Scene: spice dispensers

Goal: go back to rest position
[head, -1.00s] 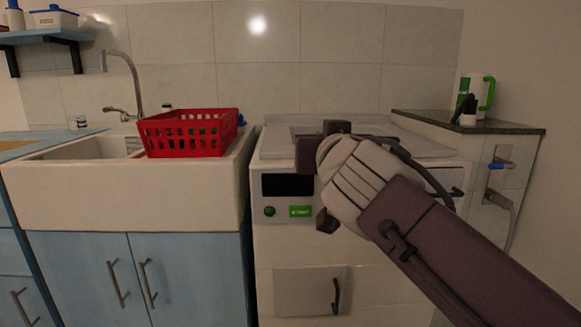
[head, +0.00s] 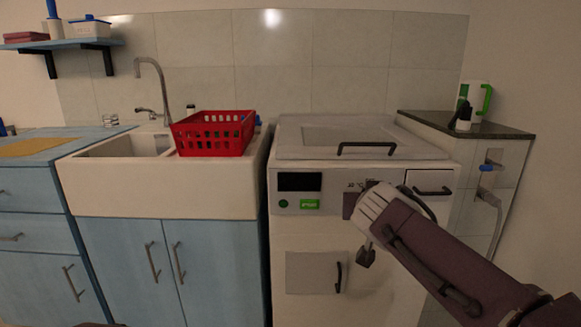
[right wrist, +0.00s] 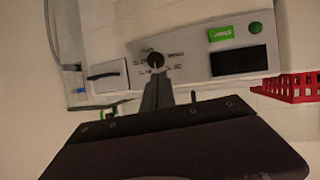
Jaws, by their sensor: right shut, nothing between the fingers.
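My right arm comes in from the lower right of the head view, with its light grey wrist (head: 376,208) in front of the washing machine. My right gripper (right wrist: 157,92) is shut and empty; its narrow dark fingers point toward the machine's control panel in the right wrist view. The panel's round dial (right wrist: 155,60) shows just beyond the fingertips. The wrist hides the fingertips in the head view.
The white machine (head: 310,250) has a closed top lid (head: 345,140) with a black handle. To its left are a sink (head: 150,190) and a red basket (head: 212,133). A dark-topped counter (head: 470,128) stands at the right. A small drawer (head: 430,180) is near my arm.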

